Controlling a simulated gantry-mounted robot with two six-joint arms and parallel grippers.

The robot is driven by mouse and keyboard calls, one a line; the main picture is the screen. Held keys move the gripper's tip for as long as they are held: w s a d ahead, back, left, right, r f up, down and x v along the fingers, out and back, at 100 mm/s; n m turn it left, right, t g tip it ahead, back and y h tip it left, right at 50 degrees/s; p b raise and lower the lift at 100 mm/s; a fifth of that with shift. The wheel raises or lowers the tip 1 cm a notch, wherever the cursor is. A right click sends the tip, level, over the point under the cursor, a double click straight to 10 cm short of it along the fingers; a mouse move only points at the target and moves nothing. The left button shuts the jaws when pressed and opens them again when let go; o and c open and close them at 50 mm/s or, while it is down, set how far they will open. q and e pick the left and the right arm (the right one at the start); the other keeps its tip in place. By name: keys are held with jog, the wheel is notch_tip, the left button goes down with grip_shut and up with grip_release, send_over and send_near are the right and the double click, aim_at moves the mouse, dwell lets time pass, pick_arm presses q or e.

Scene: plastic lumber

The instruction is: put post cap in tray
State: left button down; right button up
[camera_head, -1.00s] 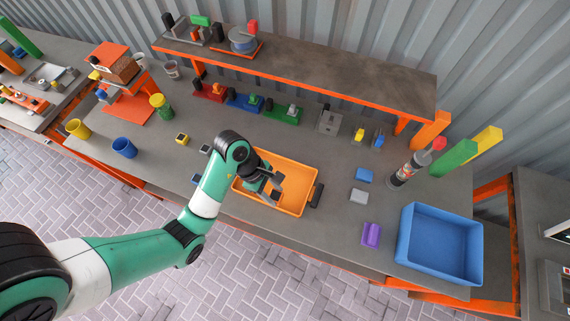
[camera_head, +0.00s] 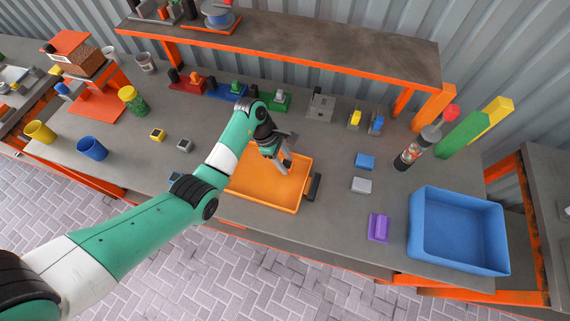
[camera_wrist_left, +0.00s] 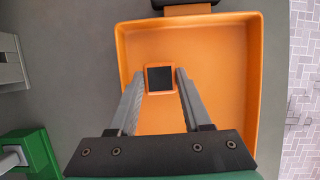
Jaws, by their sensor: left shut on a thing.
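The orange tray (camera_head: 262,192) lies on the grey bench in the head view. Its floor and walls also fill the middle of the left wrist view (camera_wrist_left: 215,60). My left gripper (camera_head: 286,164) is over the tray, towards its far side. In the left wrist view its two grey fingers (camera_wrist_left: 160,82) are shut on a small square orange post cap (camera_wrist_left: 160,79) with a dark face. The cap is inside the tray's outline; its height above the tray floor is unclear. The cap is not distinct in the head view. My right gripper is not in view.
A black block (camera_head: 313,187) adjoins the tray's right end. A blue bin (camera_head: 458,250), purple block (camera_head: 378,228) and grey block (camera_head: 361,185) stand to the right. Small yellow (camera_head: 158,135) and grey (camera_head: 185,146) caps lie left. A raised orange-edged shelf (camera_head: 300,50) spans the back.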

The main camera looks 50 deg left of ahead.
pick_arm(q)
jog(key=shift+f, duration=0.6)
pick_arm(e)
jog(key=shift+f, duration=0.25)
pick_arm(q)
jog(key=shift+f, duration=0.2)
jog(key=shift+c, duration=1.7)
grip_release()
jog(key=p+v, duration=0.4)
jog(key=v, duration=0.8)
jog(key=shift+r, duration=0.25)
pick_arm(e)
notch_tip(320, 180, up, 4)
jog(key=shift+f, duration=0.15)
pick_arm(q)
jog(key=shift+s, duration=0.1)
